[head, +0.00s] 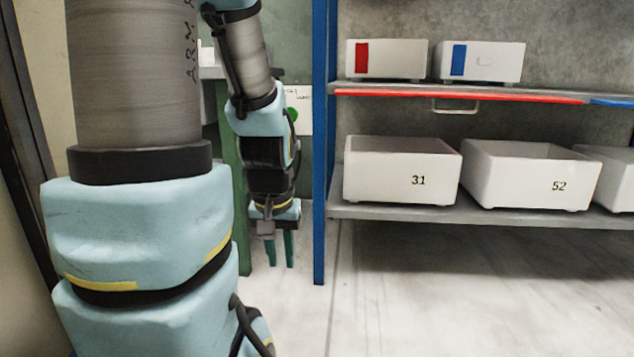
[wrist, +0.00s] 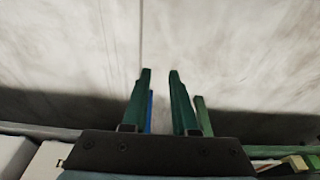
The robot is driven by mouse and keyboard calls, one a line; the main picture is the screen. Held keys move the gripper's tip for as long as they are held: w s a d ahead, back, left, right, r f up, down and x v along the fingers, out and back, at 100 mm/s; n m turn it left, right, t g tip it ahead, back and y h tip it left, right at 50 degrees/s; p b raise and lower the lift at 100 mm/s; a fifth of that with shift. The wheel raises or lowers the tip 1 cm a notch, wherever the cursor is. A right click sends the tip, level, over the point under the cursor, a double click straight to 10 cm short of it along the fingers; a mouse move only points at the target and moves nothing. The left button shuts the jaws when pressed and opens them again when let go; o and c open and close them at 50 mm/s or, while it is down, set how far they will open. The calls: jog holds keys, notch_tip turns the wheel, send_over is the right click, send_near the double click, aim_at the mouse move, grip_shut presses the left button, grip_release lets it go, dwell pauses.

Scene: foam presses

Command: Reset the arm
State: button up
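My gripper (head: 280,250) hangs pointing down in the head view, left of the blue shelf post. Its two green fingers are apart with nothing between them. In the wrist view, the fingers (wrist: 160,82) show a clear gap with pale floor beyond. My arm comes down from the top of the head view, its large blue-and-grey links filling the left side.
A blue post (head: 320,150) stands just right of my gripper. The shelf (head: 400,211) right of it holds white bins, among them bin 31 (head: 380,181) and bin 52 (head: 510,187). Smaller bins (head: 358,76) stand above. A green post (head: 241,190) is behind my arm. The floor (head: 450,290) is clear.

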notch_tip(320, 180, up, 48)
jog(key=s+p, duration=0.1)
jog(key=p, duration=4.6)
jog(key=shift+r+g, duration=0.25)
jog(key=shift+g, duration=0.05)
